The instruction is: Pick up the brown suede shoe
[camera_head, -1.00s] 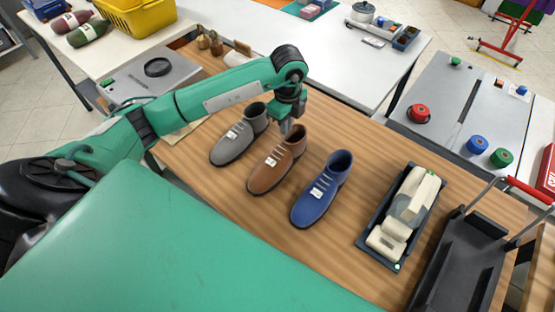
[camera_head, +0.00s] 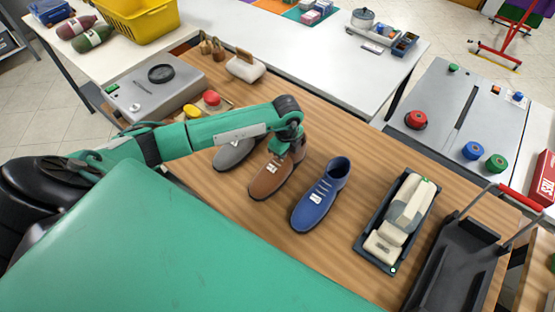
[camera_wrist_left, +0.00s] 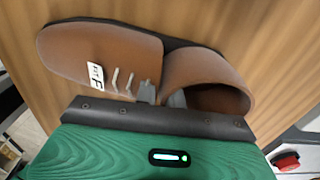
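The brown suede shoe (camera_head: 268,182) stands upright on the wooden table, between a grey shoe (camera_head: 236,152) and a blue shoe (camera_head: 321,195). My left gripper (camera_head: 284,152) is down at its ankle opening, and the arm hides part of the collar. In the left wrist view the brown shoe (camera_wrist_left: 95,58) shows its laces, a white tag and its dark opening. The left gripper's two fingertips (camera_wrist_left: 162,97) sit a short way apart at the collar's front edge, by the laces. Whether they pinch the shoe is unclear. My right gripper is out of view.
Right of the shoes lies a dark tray (camera_head: 365,257) with a cream device, then a black cart (camera_head: 455,265). A grey box (camera_head: 150,92), red button (camera_head: 211,98) and yellow button (camera_head: 192,111) are at the back left. Bare wood (camera_head: 240,212) lies in front of the shoes.

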